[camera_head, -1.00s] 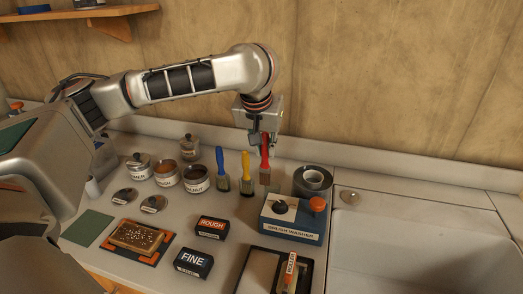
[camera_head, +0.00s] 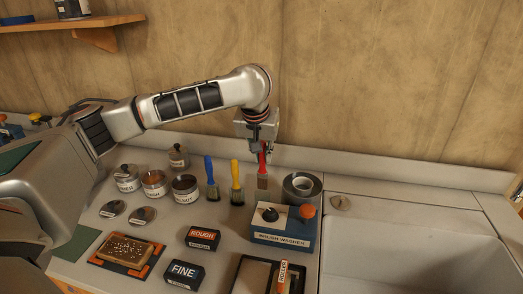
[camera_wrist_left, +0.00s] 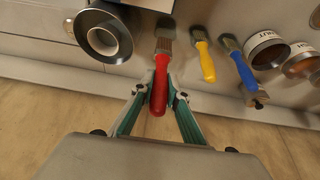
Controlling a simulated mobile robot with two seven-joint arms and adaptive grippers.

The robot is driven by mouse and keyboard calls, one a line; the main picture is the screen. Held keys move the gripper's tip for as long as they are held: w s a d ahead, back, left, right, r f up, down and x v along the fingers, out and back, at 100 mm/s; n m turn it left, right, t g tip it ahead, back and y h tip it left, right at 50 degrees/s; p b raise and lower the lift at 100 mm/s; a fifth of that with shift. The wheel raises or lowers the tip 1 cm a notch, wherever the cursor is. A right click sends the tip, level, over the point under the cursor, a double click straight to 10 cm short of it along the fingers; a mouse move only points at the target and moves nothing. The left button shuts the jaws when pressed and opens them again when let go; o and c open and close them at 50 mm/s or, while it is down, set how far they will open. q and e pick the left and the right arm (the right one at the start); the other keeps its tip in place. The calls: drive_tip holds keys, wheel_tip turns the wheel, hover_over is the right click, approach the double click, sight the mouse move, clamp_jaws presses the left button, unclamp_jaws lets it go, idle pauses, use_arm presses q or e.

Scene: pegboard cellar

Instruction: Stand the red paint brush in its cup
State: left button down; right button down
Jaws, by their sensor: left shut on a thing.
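My left gripper (camera_head: 262,148) is shut on the handle of the red paint brush (camera_head: 263,168). I cannot make out a separate cup under the red brush. My right gripper is not in view.
Several tins, one being the walnut tin (camera_head: 185,189), stand left. A sink (camera_head: 400,255) is at right. Black ROUGH (camera_head: 202,238) and FINE (camera_head: 184,275) blocks lie in front.

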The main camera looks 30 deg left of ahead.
sight(262, 170)
use_arm(q)
drive_tip(key=shift+f, duration=3.3)
drive_tip(key=c, duration=1.9)
unclamp_jaws()
drive_tip(key=shift+r, duration=0.1)
drive_tip(key=v, duration=1.2)
